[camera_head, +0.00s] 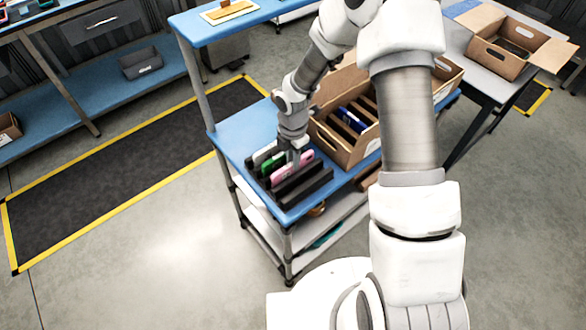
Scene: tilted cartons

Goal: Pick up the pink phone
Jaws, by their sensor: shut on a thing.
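The pink phone (279,175) stands in a black slotted rack (302,189) on the blue shelf of a cart. A green item (268,165) stands in the rack just left of it. My gripper (296,162) points down at the rack and is shut on the pink phone at its upper right part. The fingertips are small and partly hidden by the gripper body. I cannot tell whether the phone is lifted clear of its slot.
A tilted cardboard carton (337,149) with dividers and a blue item (353,119) stands right of the rack. An open carton (495,62) sits on a grey table at the upper right. The cart's blue top shelf (192,31) overhangs at the back left.

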